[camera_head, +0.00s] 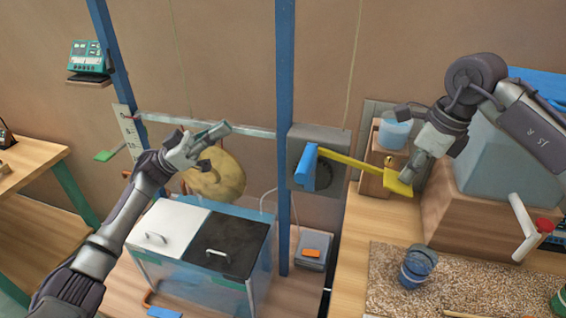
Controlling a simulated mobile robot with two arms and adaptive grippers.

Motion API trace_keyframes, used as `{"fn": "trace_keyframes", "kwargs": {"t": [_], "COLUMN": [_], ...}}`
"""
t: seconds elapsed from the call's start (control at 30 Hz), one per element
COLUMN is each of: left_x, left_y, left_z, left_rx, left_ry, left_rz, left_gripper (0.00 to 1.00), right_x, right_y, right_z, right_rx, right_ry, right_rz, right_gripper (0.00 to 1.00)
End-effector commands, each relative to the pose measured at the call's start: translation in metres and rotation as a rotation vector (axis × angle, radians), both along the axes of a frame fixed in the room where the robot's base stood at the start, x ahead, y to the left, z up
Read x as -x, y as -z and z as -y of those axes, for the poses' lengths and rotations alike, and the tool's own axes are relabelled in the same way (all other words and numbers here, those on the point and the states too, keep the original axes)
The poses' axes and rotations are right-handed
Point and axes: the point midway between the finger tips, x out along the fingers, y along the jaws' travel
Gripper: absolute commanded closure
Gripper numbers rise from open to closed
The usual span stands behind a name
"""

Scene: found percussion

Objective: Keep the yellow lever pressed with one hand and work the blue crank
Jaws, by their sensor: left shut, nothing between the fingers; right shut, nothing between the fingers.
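The yellow lever (345,161) runs right and down from a grey box (302,143) and ends in a flat yellow plate (398,188). The blue crank (307,168) is on the front of the same box, beside a dark round disc. My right gripper (408,176) is shut, with its fingertips just above or on the yellow plate; I cannot tell if they touch. My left gripper (212,133) is shut and empty, left of the crank and well apart from it, in front of a metal bar.
Blue posts (284,70) rise left of the box. A tan round object (213,178) hangs behind my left gripper. Below is a clear bin with white and black lids (235,235). A blue cup (418,266) sits on the speckled mat (385,285) at right.

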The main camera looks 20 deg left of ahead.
Motion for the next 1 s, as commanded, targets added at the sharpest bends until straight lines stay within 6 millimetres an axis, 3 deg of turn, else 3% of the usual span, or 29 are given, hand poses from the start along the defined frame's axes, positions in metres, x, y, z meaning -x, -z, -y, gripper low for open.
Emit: {"fn": "trace_keyframes", "kwargs": {"t": [0.03,0.1,0.27,0.47,0.83,1.0], "left_x": [0.010,0.023,0.039,0.042,0.042,0.041], "left_y": [0.023,0.045,0.066,0.054,0.010,0.018], "left_z": [0.008,0.015,0.023,0.043,0.108,0.132], "left_rx": [0.001,0.007,0.018,0.021,0.022,0.022], "left_ry": [0.067,0.144,0.228,0.240,0.237,0.236], "left_rz": [-0.032,-0.057,-0.084,-0.082,-0.080,-0.085], "left_gripper": [1.00,1.00,1.00,1.00,1.00,1.00], "right_x": [0.000,0.000,0.000,0.000,0.000,0.000], "right_y": [0.001,0.000,0.001,0.001,0.001,0.001], "right_z": [0.000,0.000,0.000,0.000,0.000,0.000], "right_rx": [0.001,0.001,0.001,0.001,0.001,0.001], "right_ry": [0.000,0.001,0.000,0.000,0.000,0.000], "right_rz": [0.000,-0.001,0.000,0.000,0.000,0.000], "right_gripper": [1.00,1.00,1.00,1.00,1.00,1.00]}}
